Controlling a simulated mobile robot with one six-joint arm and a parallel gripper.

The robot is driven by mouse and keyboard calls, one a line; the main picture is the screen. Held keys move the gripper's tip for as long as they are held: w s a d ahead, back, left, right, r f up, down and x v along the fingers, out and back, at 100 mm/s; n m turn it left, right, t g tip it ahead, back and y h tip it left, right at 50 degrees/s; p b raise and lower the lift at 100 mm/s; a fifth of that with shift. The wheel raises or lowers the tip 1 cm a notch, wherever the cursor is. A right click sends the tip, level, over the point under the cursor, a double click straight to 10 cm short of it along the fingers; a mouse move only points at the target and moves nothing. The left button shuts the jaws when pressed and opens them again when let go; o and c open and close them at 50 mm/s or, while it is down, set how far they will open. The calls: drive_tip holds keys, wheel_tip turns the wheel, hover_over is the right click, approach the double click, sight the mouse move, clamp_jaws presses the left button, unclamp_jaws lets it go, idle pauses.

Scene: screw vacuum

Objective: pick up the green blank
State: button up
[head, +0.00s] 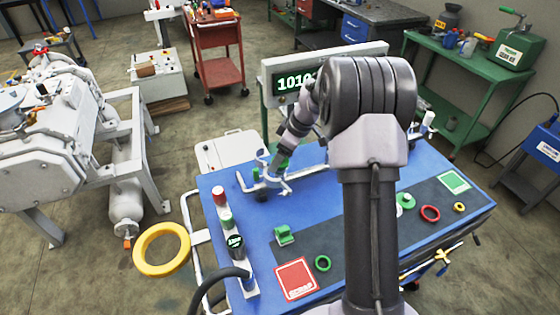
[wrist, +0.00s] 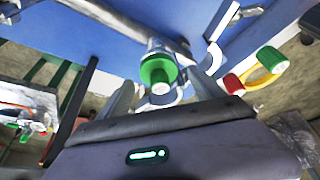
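A green round piece with a pale centre (wrist: 158,72) shows in the wrist view, seen end-on, just ahead of my fingers and roughly midway between them; I take it as the green blank. In the head view a small green piece (head: 256,173) sits near the white rail at the blue bench's far left, close to my gripper (head: 270,176). My gripper also shows in the wrist view (wrist: 162,88), with its two pale fingers spread apart and nothing clamped. Whether the fingertips reach past the piece is unclear.
Red and green capped cylinders (head: 219,196) stand along the left bench edge (head: 208,185).

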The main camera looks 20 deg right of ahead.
drive_tip(key=c, duration=1.4)
drive_tip(key=shift+r, duration=0.1)
drive_tip(key=shift+c, duration=0.2)
